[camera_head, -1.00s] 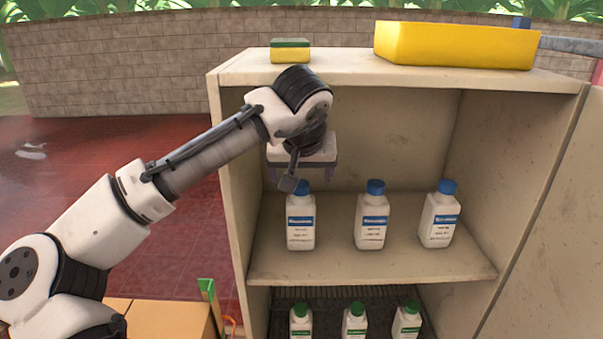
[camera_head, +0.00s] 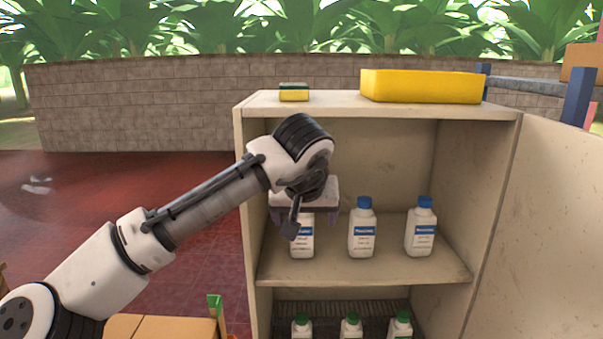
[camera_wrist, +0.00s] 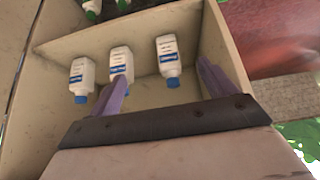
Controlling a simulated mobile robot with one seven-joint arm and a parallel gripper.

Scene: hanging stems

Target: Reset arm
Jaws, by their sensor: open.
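My gripper (camera_head: 305,217) is open, in front of the cabinet's upper compartment. It hides the top of the left blue-capped white bottle (camera_head: 302,244) in the head view. In the wrist view, which is upside down, the two purple fingers of my gripper (camera_wrist: 162,72) are spread wide. A blue-capped bottle (camera_wrist: 168,58) shows beyond the gap between them, and nothing is held. Two more blue-capped bottles, a middle one (camera_head: 362,232) and a right one (camera_head: 421,232), stand upright on the same shelf.
The beige cabinet (camera_head: 246,180) has its door (camera_head: 560,220) swung open at the right. A sponge (camera_head: 293,93) and a yellow bin (camera_head: 425,87) are on top. Several green-capped bottles (camera_head: 351,327) stand below. A cardboard box (camera_head: 160,327) is at lower left. Red floor (camera_head: 100,200) is open left.

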